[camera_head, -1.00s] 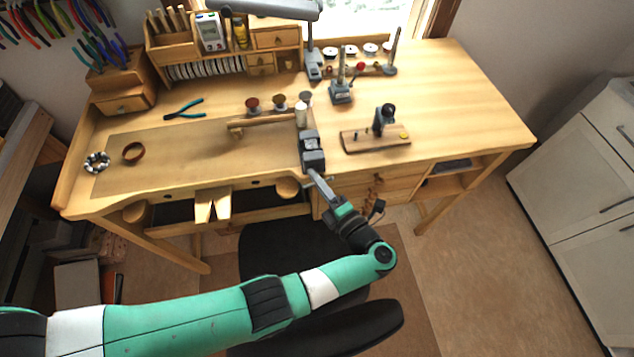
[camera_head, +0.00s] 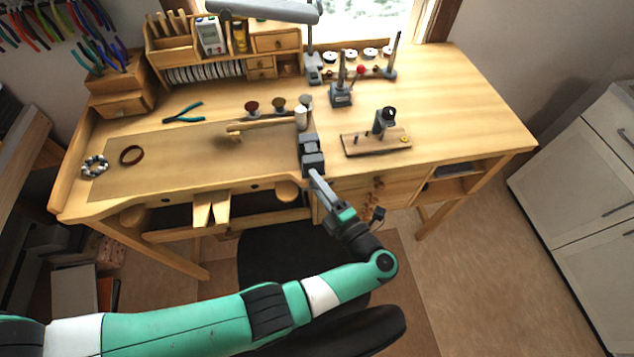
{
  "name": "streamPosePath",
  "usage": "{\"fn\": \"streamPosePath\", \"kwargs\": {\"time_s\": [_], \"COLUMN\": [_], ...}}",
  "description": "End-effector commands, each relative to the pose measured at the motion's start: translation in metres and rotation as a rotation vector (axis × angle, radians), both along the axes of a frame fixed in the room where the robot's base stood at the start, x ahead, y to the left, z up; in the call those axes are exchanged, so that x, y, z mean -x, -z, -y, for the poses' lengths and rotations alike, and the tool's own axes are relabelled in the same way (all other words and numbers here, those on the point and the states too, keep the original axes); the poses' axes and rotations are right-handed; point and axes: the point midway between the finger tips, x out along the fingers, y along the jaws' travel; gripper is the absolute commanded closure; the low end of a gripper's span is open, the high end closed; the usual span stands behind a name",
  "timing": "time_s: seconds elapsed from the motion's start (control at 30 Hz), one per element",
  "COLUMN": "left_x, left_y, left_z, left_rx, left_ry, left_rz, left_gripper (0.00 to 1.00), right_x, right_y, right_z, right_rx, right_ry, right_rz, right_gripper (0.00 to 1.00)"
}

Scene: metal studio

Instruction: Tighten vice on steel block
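The grey vice (camera_head: 311,162) is fixed at the front edge of the wooden workbench, near the middle of the view. Its dark jaws face up. I cannot make out the steel block apart from the vice's grey parts. My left gripper (camera_head: 319,182) reaches up from below, its tip at the near end of the vice, where a handle would be. It seems to touch or nearly touch the vice, and the handle is too small or hidden to tell. I cannot see whether its fingers are open or shut. My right gripper is not in view.
A hammer (camera_head: 262,124) and small pots lie behind the vice. A wooden board with a small tool (camera_head: 377,143) stands to its right. Blue pliers (camera_head: 184,114) and a bracelet (camera_head: 94,166) lie left. A dark stool (camera_head: 278,249) is below my arm.

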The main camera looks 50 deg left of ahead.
Motion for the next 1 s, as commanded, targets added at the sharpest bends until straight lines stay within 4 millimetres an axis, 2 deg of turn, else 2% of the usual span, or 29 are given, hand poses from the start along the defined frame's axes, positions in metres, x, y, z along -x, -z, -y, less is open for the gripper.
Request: {"fn": "streamPosePath", "kwargs": {"time_s": [0.27, 0.37, 0.47, 0.8, 1.0], "left_x": [0.0, 0.001, 0.003, 0.016, 0.02], "left_y": [0.002, 0.003, 0.004, 0.007, 0.003], "left_z": [0.0, 0.006, 0.021, 0.096, 0.114], "left_rx": [0.002, 0.003, 0.003, 0.002, 0.002], "left_ry": [0.0, 0.002, 0.004, 0.004, 0.0], "left_rz": [-0.002, -0.003, -0.002, 0.0, -0.001], "left_gripper": [0.54, 0.54, 0.54, 0.54, 0.54], "right_x": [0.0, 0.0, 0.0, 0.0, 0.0], "right_y": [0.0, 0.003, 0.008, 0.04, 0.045], "right_z": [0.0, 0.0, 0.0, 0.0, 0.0], "right_rx": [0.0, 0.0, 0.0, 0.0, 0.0], "right_ry": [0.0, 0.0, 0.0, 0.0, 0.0], "right_rz": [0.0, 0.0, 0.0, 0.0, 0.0], "right_gripper": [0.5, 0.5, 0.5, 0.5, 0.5]}}
